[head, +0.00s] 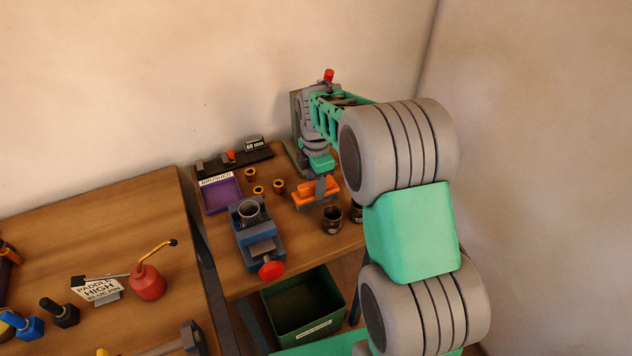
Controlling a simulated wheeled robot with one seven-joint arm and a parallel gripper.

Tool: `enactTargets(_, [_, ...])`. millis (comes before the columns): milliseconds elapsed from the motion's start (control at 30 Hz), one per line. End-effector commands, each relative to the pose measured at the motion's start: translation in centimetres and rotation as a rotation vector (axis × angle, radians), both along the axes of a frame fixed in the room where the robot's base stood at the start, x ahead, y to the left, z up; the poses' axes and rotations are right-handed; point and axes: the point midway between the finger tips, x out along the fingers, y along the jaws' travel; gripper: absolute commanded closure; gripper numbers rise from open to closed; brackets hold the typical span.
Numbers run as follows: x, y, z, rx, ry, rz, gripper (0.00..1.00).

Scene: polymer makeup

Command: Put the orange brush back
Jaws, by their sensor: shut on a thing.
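The orange brush (329,188) is at the right part of the workbench, a broad orange piece with a darker underside. My gripper (321,187) comes down on it from above and is shut on it. The fingers hide part of its middle, and I cannot tell whether it touches the bench top. A shallow purple tray (222,196) lies to the left on the same bench, with a white label that seems to read "BRUSHES". The tray looks empty.
A blue vise (258,236) with a red knob and a grey cup stands between tray and front edge. Several small orange-brown cups (279,186) stand between tray and brush. Dark cups (331,219) stand in front of the brush. A green bin (303,307) is below.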

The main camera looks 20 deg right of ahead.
Motion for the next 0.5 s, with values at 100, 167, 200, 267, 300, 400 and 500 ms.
enactTargets(100, [0.08,-0.01,0.15,0.000,-0.003,0.000,1.00])
enactTargets(167, [0.07,-0.01,0.13,0.000,-0.003,0.000,1.00])
enactTargets(200, [0.06,-0.01,0.02,0.000,-0.003,0.000,1.00])
enactTargets(267, [0.06,-0.01,-0.22,0.000,-0.003,0.000,1.00])
enactTargets(300, [0.05,-0.01,-0.26,0.000,-0.003,0.000,0.60])
enactTargets(400, [0.05,-0.01,-0.17,0.000,-0.003,0.000,0.52])
enactTargets(500, [0.04,-0.01,-0.16,-0.001,-0.002,0.000,0.44])
